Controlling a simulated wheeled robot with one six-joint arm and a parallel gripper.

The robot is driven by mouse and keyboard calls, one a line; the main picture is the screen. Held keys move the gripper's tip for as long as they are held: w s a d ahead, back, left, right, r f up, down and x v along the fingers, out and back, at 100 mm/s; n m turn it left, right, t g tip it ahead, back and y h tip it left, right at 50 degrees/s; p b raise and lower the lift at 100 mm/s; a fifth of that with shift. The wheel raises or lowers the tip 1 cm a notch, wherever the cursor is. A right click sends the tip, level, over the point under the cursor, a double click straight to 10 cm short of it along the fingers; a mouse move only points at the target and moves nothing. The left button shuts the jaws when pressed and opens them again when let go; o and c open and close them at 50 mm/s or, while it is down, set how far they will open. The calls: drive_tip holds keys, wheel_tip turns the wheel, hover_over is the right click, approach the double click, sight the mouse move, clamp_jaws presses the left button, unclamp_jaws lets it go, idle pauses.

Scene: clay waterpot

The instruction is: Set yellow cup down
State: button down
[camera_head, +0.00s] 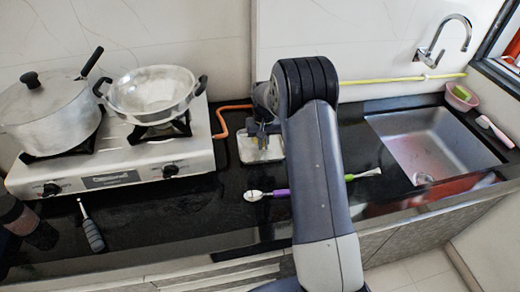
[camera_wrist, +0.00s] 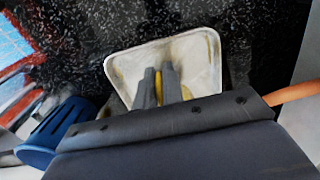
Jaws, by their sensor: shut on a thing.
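The yellow cup shows only as small yellow patches (camera_wrist: 186,92) at and between the fingers of my gripper (camera_wrist: 158,72) in the wrist view. Its shape and base are mostly hidden by the fingers. My gripper is shut on it and points down over a pale, rounded-corner tray (camera_wrist: 125,68). In the head view my gripper (camera_head: 263,138) is above the same tray (camera_head: 247,156), behind my arm, and the cup cannot be made out there. I cannot tell whether the cup touches the tray.
A gas stove (camera_head: 125,172) with a lidded pot (camera_head: 45,115) and a steel pan (camera_head: 152,92) stands left. An orange hose (camera_head: 222,122) runs beside the tray. A spoon (camera_head: 258,195) lies in front. The sink (camera_head: 435,145) is right. A blue slotted object (camera_wrist: 55,130) is near my gripper.

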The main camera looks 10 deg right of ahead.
drive_tip(key=shift+f+p, duration=0.3)
drive_tip(key=shift+f, duration=1.55)
drive_tip(key=shift+f, duration=0.25)
drive_tip(key=c, duration=1.5)
unclamp_jaws()
drive_tip(key=shift+c, duration=0.2)
drive_tip(key=shift+r, duration=0.15)
drive_tip(key=shift+r, duration=0.25)
wheel_tip(320, 180, up, 12)
drive_tip(key=shift+f+b, duration=0.1)
drive_tip(key=shift+b, duration=1)
